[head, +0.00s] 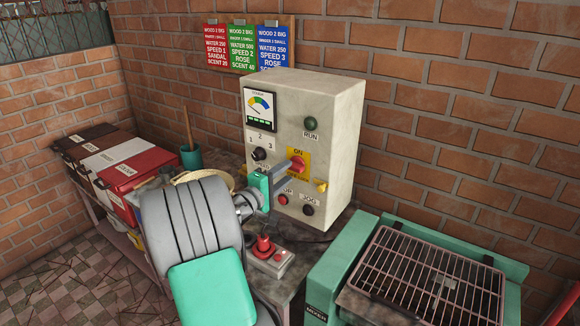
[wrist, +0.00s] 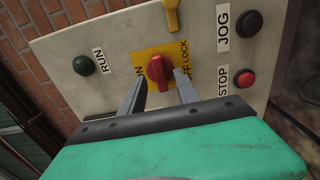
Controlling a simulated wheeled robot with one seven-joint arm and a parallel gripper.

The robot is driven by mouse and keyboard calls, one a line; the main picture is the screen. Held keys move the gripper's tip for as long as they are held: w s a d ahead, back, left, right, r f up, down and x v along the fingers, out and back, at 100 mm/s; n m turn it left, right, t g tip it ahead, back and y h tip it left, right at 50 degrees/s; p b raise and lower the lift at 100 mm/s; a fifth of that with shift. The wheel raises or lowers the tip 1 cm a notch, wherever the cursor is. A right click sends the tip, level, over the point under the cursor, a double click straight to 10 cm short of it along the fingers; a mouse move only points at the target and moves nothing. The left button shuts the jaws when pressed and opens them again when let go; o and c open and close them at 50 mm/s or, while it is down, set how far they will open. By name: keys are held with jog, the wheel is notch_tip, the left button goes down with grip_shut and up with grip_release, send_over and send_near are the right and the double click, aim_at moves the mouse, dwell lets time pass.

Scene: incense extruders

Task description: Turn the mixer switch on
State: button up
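The mixer switch is a red rotary knob (head: 298,164) on a yellow plate (head: 303,153) on the front of a pale control box (head: 345,130). The plate reads ON at the top in the head view. In the wrist view the knob (wrist: 159,70) sits between the ON and OFF LOCK lettering, its grip lying roughly crosswise to the line between them. My gripper (head: 286,174) is at the switch, its fingers pointing at the box. In the wrist view my gripper (wrist: 160,82) is open, a fingertip on each side of the knob, with small gaps showing.
RUN (head: 311,124), STOP (head: 283,199) and JOG (head: 308,210) buttons and a black selector (head: 259,154) surround the switch. A red-topped control (head: 264,245) stands on the bench below. The green mixer (head: 345,250) with a wire grille is at right. Lidded bins (head: 125,175) stand at left.

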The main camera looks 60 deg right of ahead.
aim_at(291, 169)
jog(key=d, duration=0.3)
jog(key=shift+s+d, duration=0.15)
jog(key=shift+s, duration=0.1)
jog(key=shift+c, duration=0.2)
grip_shut()
